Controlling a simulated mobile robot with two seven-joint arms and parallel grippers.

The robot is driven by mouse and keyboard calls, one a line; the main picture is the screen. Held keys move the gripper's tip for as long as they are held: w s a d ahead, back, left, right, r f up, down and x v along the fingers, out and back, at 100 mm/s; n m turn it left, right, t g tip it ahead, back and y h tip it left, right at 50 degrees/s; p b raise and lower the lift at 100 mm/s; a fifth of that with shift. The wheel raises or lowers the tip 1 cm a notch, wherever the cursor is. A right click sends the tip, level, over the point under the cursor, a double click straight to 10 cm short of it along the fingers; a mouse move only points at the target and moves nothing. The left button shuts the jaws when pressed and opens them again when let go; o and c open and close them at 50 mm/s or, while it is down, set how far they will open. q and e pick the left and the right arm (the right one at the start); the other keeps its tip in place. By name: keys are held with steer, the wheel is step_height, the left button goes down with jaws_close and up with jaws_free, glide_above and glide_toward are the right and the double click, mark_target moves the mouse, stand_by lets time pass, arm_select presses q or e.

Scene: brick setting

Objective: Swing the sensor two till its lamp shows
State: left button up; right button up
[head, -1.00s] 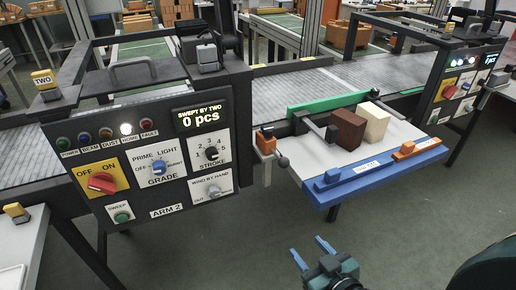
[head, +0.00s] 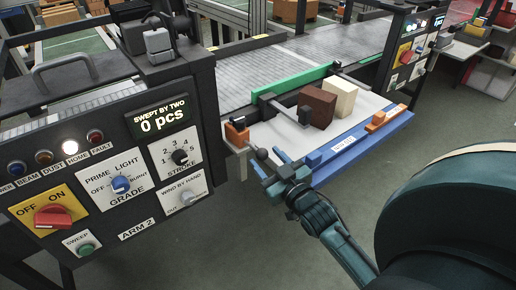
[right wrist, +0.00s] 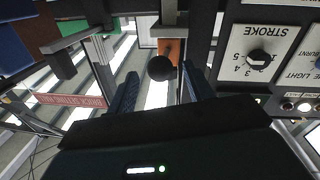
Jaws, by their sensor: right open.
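An orange block (head: 237,133) sits at the corner between the black control box and the white tray, with a dark ball knob (head: 262,154) beside it. No label marks it as sensor two. My right gripper (head: 270,163) is at the knob, fingers open. In the right wrist view the knob (right wrist: 161,68) lies between the open fingers (right wrist: 157,78), with a gap on each side; the orange block (right wrist: 171,47) is behind it. My left gripper is out of view.
The display (head: 160,117) reads "SWEPT BY TWO 0 pcs". A dark brown brick (head: 318,108) and a cream brick (head: 340,97) stand on the white tray (head: 285,140), which has a blue front edge (head: 358,142). A green bar (head: 290,89) lies behind. The floor in front is clear.

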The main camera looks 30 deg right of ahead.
mark_target(258, 150)
steer(key=w, duration=0.5)
steer(key=shift+d, duration=0.1)
jaws_close()
stand_by(0.4)
